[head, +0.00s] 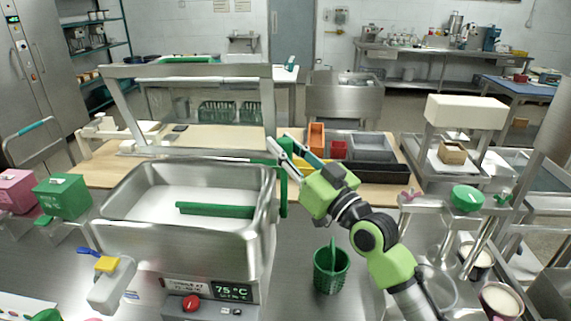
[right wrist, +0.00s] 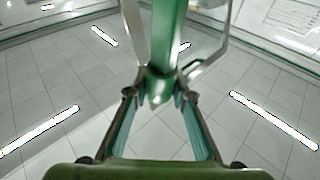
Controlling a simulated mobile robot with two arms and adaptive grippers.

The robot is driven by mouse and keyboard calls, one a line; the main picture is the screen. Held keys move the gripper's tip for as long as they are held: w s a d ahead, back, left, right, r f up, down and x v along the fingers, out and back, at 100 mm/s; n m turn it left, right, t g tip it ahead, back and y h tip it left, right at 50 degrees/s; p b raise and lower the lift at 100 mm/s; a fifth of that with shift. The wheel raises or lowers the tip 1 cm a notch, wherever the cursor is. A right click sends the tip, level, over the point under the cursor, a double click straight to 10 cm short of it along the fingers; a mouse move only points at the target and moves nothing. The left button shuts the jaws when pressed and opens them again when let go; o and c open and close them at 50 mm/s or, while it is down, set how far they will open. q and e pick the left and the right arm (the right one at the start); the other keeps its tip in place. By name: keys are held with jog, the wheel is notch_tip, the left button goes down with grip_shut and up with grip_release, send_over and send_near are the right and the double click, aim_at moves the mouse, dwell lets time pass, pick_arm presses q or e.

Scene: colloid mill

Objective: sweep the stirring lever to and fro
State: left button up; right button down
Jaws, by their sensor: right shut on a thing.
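A steel vat (head: 130,236) of white liquid (head: 150,203) stands at the left of the head view. The stirring lever (head: 283,196) is green and upright at the vat's right rim. A green paddle bar (head: 214,210) lies across the liquid; whether it joins the lever is hidden. My right gripper (head: 278,152) is at the lever's upper part, by the vat's back right corner. In the right wrist view the fingers (right wrist: 158,92) close around the green lever (right wrist: 166,45). My left gripper is not in view.
A green basket (head: 331,270) stands right of the vat, under my right arm. A control box with a red knob (head: 190,302) is at the vat's front. Behind are a black tray (head: 375,176), an orange bin (head: 316,138) and a steel frame (head: 190,71).

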pick_arm(q)
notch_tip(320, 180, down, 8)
jog(key=b, duration=0.6)
pick_arm(e)
jog(key=shift+s+f+n+y, duration=0.1)
jog(key=shift+s+n+y, duration=0.6)
jog(key=shift+s, duration=0.35)
jog(key=shift+s+f+n+y, duration=0.1)
jog(key=shift+s+n+y, duration=0.4)
jog(key=shift+s+n, duration=0.4)
jog(key=shift+s, duration=0.15)
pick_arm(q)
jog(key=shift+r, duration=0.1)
pick_arm(e)
jog(key=c, duration=1.7)
grip_release()
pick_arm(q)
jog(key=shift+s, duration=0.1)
pick_arm(e)
jog(key=v, duration=1.2)
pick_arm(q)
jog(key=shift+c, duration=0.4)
